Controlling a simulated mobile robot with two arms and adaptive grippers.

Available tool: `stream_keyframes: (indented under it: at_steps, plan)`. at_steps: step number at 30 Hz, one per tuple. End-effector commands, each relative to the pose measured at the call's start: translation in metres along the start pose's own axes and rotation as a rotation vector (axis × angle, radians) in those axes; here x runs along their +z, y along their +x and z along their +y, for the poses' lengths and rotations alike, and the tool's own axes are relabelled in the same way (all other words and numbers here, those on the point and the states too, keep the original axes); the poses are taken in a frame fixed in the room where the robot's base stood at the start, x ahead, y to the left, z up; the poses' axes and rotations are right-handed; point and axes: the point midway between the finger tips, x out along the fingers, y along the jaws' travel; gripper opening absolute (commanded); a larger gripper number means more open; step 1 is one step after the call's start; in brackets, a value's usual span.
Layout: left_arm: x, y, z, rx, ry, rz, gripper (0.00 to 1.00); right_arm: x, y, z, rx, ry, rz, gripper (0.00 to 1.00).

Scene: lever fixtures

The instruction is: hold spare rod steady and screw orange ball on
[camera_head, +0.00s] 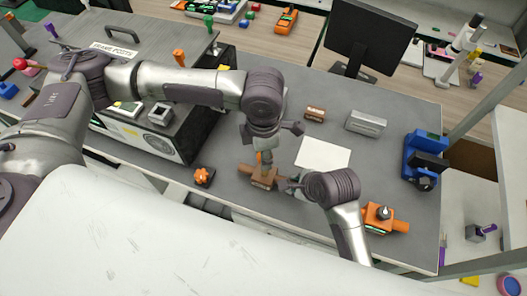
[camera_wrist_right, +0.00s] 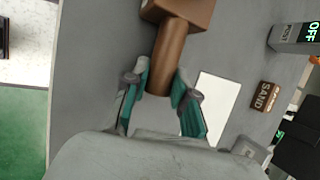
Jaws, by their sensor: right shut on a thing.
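A brown block (camera_head: 262,177) with rod-like ends lies on the grey bench, below my left gripper. In the right wrist view, its brown round rod (camera_wrist_right: 172,62) sticks out from the block toward my right gripper (camera_wrist_right: 160,88), whose teal-padded fingers close on the rod's end, one on each side. My right gripper (camera_head: 288,184) comes to the block from the right in the head view. My left gripper (camera_head: 262,152) points down over the block. A small orange piece (camera_head: 259,157) shows at its fingertips; whether it is the ball, and whether the fingers grip it, cannot be told.
An orange knob fixture (camera_head: 204,176) stands left of the block and an orange lever fixture (camera_head: 379,217) to the right. A white sheet (camera_head: 322,154), a brown SAND block (camera_head: 315,114), a grey POST box (camera_head: 366,123) and a blue device (camera_head: 424,155) are on the bench.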

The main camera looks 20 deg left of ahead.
Motion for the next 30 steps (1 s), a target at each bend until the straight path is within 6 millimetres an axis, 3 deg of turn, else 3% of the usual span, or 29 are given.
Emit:
stream_keyframes:
  at_steps: [1,4,17,30]
  plan:
    - [0.0,0.0,0.0,0.0,-0.001,0.0,0.54,0.0,0.0,0.0,0.0,0.0,0.001,0.0]
    - [0.0,0.0,0.0,0.0,-0.001,0.0,0.71,0.0,0.0,0.0,0.0,0.0,0.001,0.0]
    - [0.001,-0.003,0.0,0.0,-0.002,-0.002,0.71,0.0,0.0,0.0,0.0,0.0,0.001,0.0]
    - [0.0,-0.028,0.0,0.0,-0.002,-0.001,0.71,0.0,0.0,0.0,0.0,0.0,0.001,0.0]
